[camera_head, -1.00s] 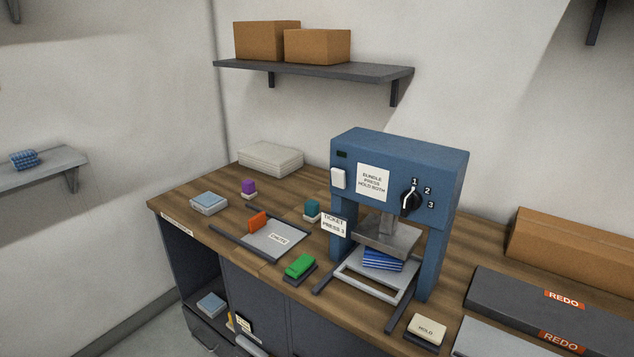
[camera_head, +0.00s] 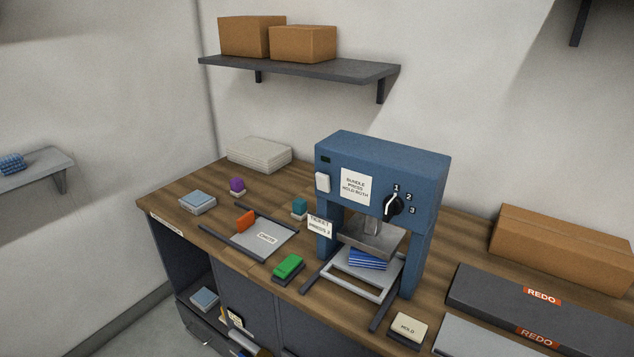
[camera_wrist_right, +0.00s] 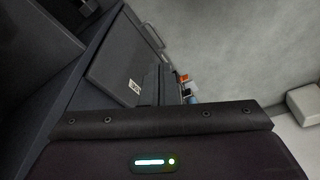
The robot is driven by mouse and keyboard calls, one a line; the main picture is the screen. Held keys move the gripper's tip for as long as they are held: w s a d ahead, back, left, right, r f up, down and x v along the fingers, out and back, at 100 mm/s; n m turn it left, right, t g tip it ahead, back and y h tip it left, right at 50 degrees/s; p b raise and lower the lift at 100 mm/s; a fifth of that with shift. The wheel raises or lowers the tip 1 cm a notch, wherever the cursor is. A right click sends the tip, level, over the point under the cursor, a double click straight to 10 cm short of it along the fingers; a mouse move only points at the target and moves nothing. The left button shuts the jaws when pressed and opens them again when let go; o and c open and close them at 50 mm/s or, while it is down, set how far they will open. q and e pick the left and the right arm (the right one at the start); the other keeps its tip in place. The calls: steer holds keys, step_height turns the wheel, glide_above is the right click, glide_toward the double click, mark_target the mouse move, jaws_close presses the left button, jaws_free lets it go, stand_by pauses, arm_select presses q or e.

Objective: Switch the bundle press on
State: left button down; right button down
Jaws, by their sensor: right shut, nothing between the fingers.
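The blue bundle press (camera_head: 428,180) stands on the wooden bench in the head view. Its card (camera_head: 358,186) reads "BUNDLE PRESS HOLD BOTH". A black dial (camera_head: 393,206) with a white pointer is beside the marks 1, 2, 3; its exact setting is hard to read. A white switch-like plate (camera_head: 322,182) is at the front left, below a dark indicator window (camera_head: 326,160). A blue bundle (camera_head: 368,259) lies under the grey platen (camera_head: 372,238). My right gripper (camera_wrist_right: 161,70) appears shut and empty in the wrist view, near cupboard fronts. My left gripper is out of view.
A ticket card (camera_head: 320,226) mentions the press; its number is unclear. A green block (camera_head: 288,266), orange block (camera_head: 246,220) and HOLD block (camera_head: 408,327) are on the bench (camera_head: 180,222). A shelf (camera_head: 300,68) hangs above.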

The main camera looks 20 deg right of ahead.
steer(key=w+a+r+n+t+p, duration=0.1)
steer(key=w+r, duration=0.2)
steer(key=r, duration=0.6)
steer(key=w+r+n+t+p, duration=0.1)
steer(key=w+r+t, duration=0.15)
steer(key=r, duration=0.65)
steer(key=w+a+r+n+t+p, duration=0.1)
steer(key=w+r, duration=0.3)
steer(key=r, duration=0.5)
steer(key=w+r+n+t+h, duration=0.2)
steer(key=w+r+n+t, duration=1)
steer(key=r, duration=0.8)
steer(key=shift+w+n+h+p, duration=0.3)
steer(key=shift+w+n, duration=0.2)
steer(key=shift+w, duration=1.35)
steer(key=shift+r+t, duration=0.1)
steer(key=shift+t, duration=0.15)
